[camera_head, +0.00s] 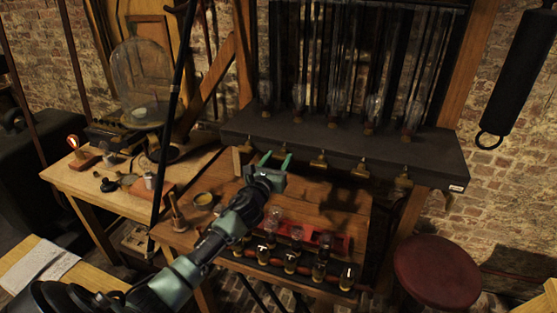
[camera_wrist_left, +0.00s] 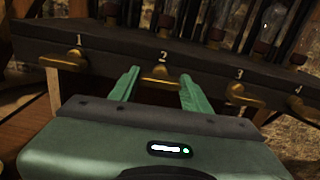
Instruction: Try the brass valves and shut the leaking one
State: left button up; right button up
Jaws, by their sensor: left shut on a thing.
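A row of brass valves sticks out from the front of a dark shelf. In the left wrist view the numbers 1 to 3 and a 4 show above them: valve 1 (camera_wrist_left: 65,60), valve 2 (camera_wrist_left: 160,72), valve 3 (camera_wrist_left: 243,95) and valve 4 (camera_wrist_left: 300,107). My left gripper (camera_head: 275,160) is at the shelf front, its green fingers on either side of valve 2, shut on its handle. In the head view valve 3 (camera_head: 319,161) and valve 4 (camera_head: 362,170) hang to the right. Which valve leaks cannot be seen. My right gripper is not in view.
Glass tubes stand above the dark shelf (camera_head: 440,160). Below is a wooden bench (camera_head: 325,205) with a red tray (camera_head: 338,245) and several small jars in front. A glass dome (camera_head: 140,80) stands left; a red stool (camera_head: 437,272) stands right.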

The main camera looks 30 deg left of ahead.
pick_arm(q)
jog(key=n, duration=0.4)
jog(key=shift+n, duration=0.3)
jog(key=n, duration=0.4)
jog(key=shift+f+n+b, duration=0.1)
jog(key=shift+n+b, duration=0.2)
jog(key=shift+b, duration=0.1)
jog(key=n, duration=0.4)
jog(key=shift+n, duration=2.1)
jog(key=o, duration=1.4)
jog(key=shift+c, duration=0.2)
jog(key=shift+a, duration=0.1)
jog(key=shift+s, duration=0.1)
